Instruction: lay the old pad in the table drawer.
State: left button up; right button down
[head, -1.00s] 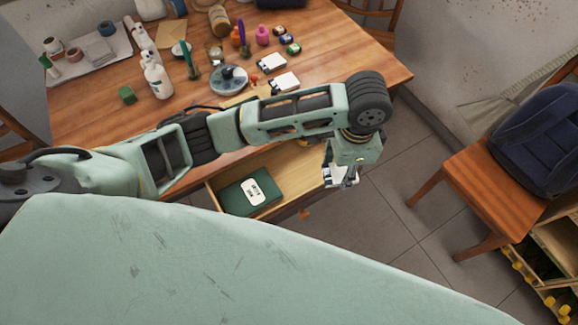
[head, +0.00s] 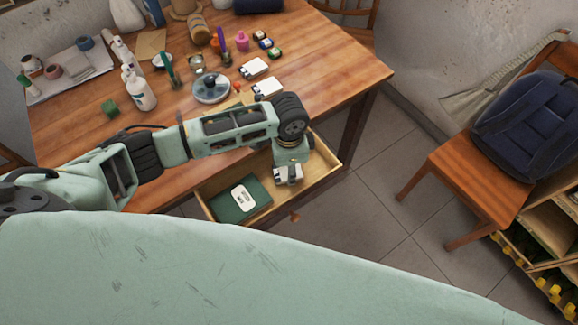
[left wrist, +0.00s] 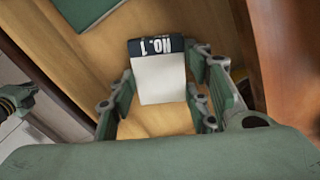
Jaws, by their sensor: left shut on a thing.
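The table drawer (head: 321,166) is pulled open below the table's front edge. My left gripper (head: 288,176) is over its right part, shut on a small white pad. In the left wrist view the pad (left wrist: 160,78) has a dark band marked "No. 1" and sits between the fingers of the left gripper (left wrist: 163,88). Bare drawer wood (left wrist: 55,65) shows around and behind it. I cannot tell whether the pad touches the drawer floor. In the head view the gripper mostly hides the pad.
A green book (head: 258,190) with a white label lies in the drawer's left part. Two white pads (head: 254,68) (head: 267,86) lie on the table (head: 330,75) among bottles and jars. A chair (head: 470,180) with a backpack (head: 530,125) stands at right.

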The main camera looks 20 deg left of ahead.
pick_arm(q)
jog(key=shift+f, duration=0.15)
pick_arm(e)
jog(key=shift+w, duration=0.55)
pick_arm(q)
jog(key=o, duration=1.2)
jog(key=shift+c, duration=0.2)
pick_arm(e)
jog(key=shift+s, duration=0.1)
jog(key=shift+s, duration=0.1)
pick_arm(q)
notch_tip(320, 180, up, 12)
jog(key=shift+r, duration=0.2)
pick_arm(e)
jog(key=shift+r, duration=0.2)
